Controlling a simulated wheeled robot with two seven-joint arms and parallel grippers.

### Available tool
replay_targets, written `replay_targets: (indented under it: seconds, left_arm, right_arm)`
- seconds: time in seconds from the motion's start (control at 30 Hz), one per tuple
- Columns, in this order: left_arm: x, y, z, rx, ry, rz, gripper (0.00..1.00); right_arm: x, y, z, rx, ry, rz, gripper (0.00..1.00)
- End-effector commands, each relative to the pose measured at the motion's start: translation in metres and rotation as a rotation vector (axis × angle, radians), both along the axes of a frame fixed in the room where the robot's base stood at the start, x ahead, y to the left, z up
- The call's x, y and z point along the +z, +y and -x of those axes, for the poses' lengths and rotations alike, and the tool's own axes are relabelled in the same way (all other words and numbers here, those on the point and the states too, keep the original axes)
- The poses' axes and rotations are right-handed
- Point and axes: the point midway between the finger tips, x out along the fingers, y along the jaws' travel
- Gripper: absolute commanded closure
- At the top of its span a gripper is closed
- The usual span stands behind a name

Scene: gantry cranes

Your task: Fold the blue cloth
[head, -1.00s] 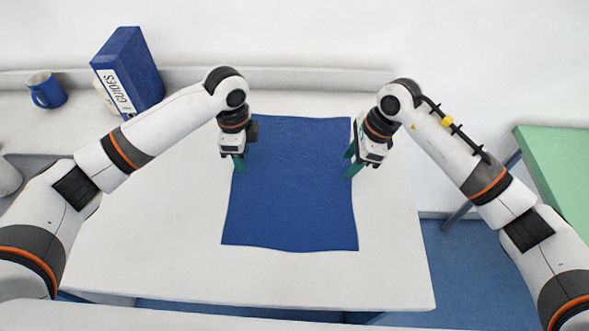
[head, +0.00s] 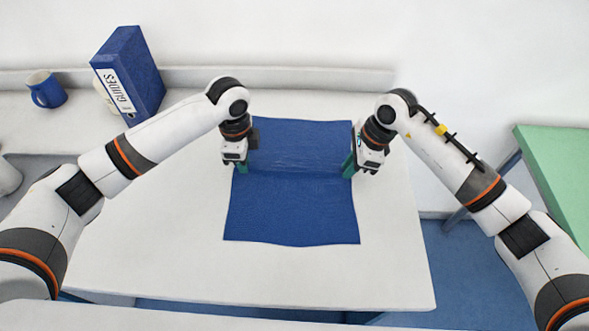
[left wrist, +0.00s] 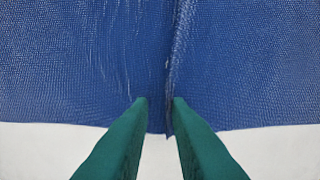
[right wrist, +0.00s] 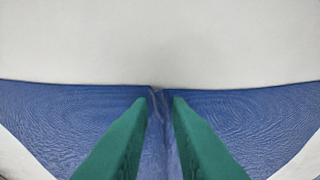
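The blue cloth (head: 292,210) lies on the white table with a raised crease running across it between my two grippers. My left gripper (head: 241,168) is at the cloth's left edge, and my right gripper (head: 350,168) is at its right edge, both roughly level with each other. In the left wrist view the green fingers are close together around a ridge of cloth (left wrist: 172,60). In the right wrist view they also close around a small ridge at the cloth's edge (right wrist: 159,105). The near part of the cloth lies flat.
The white table (head: 150,250) is bare around the cloth. A blue binder (head: 140,70) labelled GUIDES and a blue mug (head: 46,90) stand at the back left, with a pale object partly hidden behind the binder. A green surface (head: 560,170) is at the right.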

Motion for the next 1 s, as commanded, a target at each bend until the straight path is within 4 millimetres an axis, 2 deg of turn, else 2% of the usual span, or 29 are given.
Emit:
replay_targets:
  seconds: [0.03,0.2,0.67,1.0]
  left_arm:
    - [0.0,0.0,0.0,0.0,0.0,0.0,0.88]
    - [0.0,0.0,0.0,0.0,0.0,0.0,1.0]
    - [0.002,0.0,0.0,0.0,0.0,-0.001,1.0]
    - [0.028,0.0,0.0,0.0,0.0,0.0,1.0]
  right_arm:
    - [-0.001,0.0,0.0,0.0,0.002,0.001,0.88]
    - [-0.001,0.0,0.0,0.0,0.002,0.002,1.0]
    - [0.001,-0.001,0.001,0.0,0.002,0.002,1.0]
    - [0.028,0.0,0.0,-0.001,0.001,0.001,1.0]
